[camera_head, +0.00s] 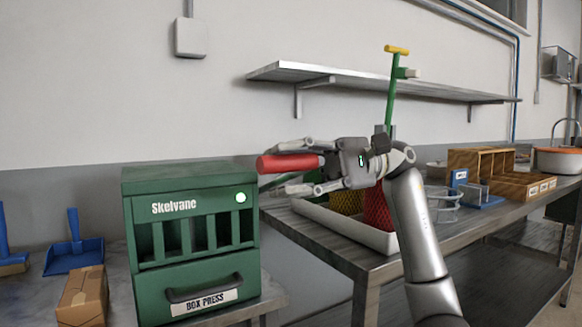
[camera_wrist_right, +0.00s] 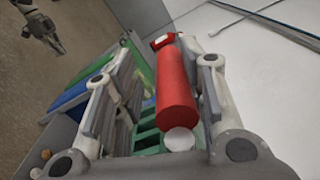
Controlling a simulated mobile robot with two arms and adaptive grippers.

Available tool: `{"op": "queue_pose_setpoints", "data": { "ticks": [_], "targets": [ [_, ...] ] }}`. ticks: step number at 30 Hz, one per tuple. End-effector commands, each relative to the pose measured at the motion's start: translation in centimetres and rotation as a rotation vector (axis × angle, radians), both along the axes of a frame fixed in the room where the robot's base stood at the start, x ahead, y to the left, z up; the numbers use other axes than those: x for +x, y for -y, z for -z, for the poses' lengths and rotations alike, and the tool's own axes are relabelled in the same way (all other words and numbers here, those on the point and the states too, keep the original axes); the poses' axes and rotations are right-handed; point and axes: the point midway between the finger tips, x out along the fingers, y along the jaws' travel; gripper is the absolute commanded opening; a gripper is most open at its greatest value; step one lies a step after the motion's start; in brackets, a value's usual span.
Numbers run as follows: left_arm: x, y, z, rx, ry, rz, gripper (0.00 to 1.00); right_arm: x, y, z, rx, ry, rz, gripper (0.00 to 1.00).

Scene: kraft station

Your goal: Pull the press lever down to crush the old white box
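The green box press (camera_head: 190,225) stands on the metal table at the left, with "Skelvane" on its front, a lit round light and a dark-handled drawer labelled "BOX PRESS". Its lever has a thick red grip (camera_head: 288,163) sticking out at the press's upper right; the grip also shows in the right wrist view (camera_wrist_right: 175,85). My right gripper (camera_head: 284,168) is open, one finger above and one below the red grip. In the wrist view the grip lies between the fingers, with a clear gap to the left finger. I see no white box; the press's inside is dark.
A brown carton (camera_head: 83,297) and a blue dustpan (camera_head: 72,248) stand left of the press. A wall shelf (camera_head: 380,82) hangs above. A dark gripper-like shape (camera_wrist_right: 42,28) shows small in the wrist view.

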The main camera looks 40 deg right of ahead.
Motion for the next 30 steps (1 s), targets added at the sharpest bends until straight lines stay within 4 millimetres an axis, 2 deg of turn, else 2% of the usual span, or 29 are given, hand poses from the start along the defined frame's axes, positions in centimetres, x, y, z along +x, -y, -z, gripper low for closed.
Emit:
{"op": "queue_pose_setpoints", "data": {
  "ticks": [1,14,30],
  "targets": [
    [0.0,0.0,0.1,0.000,0.000,0.000,0.00,0.1,-0.2,0.6,-0.014,-0.010,-0.005,0.44],
    [0.0,0.0,0.0,0.000,0.000,0.001,0.00,0.0,0.0,-0.3,-0.009,-0.004,-0.001,0.44],
    [0.0,0.0,0.0,0.000,0.000,0.000,0.00,-0.2,0.0,-6.5,-0.005,0.004,-0.004,0.44]
  ]
}}
